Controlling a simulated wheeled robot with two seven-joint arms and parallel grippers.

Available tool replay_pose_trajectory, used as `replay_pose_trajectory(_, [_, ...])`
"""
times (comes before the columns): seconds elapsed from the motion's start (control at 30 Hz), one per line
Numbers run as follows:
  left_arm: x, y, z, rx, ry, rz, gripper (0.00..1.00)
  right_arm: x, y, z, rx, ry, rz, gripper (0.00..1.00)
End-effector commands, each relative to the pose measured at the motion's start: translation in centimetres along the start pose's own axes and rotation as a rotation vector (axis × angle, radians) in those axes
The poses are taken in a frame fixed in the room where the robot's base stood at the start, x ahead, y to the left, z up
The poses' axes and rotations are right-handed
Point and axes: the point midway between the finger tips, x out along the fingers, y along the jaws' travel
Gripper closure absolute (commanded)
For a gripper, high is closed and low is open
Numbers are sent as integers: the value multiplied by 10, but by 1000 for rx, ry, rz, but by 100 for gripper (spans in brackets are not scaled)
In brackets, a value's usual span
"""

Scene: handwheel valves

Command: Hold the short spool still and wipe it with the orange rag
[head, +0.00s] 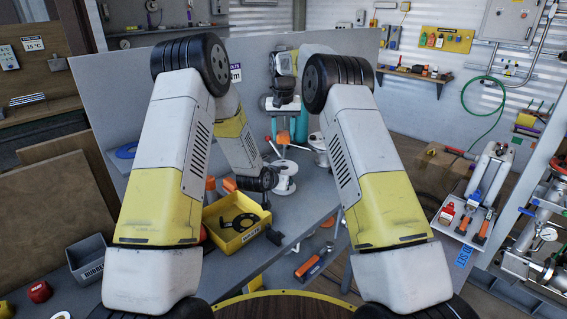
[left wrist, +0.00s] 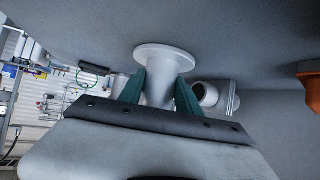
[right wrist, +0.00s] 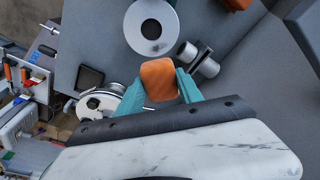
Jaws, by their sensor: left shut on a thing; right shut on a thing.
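A white flanged spool (head: 285,180) stands on the grey bench in the head view. In the left wrist view my left gripper (left wrist: 160,86) is shut around a white spool neck, close to its round flange (left wrist: 165,57). In the head view the left fingers are hard to make out. My right gripper (head: 286,127) points down above and behind the spool, shut on the orange rag (head: 283,138). In the right wrist view the rag (right wrist: 158,80) is between the teal fingertips, just beside a white round flange (right wrist: 150,28). Whether they touch is unclear.
A yellow bin (head: 225,238) with black rings sits in front, left of centre. A grey bin (head: 88,260) stands at the left. A blue ring (head: 127,151) lies at the back left. Upright panels bound the bench behind.

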Motion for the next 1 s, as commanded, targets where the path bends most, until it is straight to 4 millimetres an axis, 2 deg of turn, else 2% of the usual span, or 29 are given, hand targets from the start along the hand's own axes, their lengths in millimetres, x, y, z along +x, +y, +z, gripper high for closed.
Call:
replay_pose_trajectory(0.7, [0,0,0,0,0,0,100,1,0,0,0,0,0,90])
replay_pose_trajectory(1.0, [0,0,0,0,0,0,100,21,0,3,0,-2,1,90])
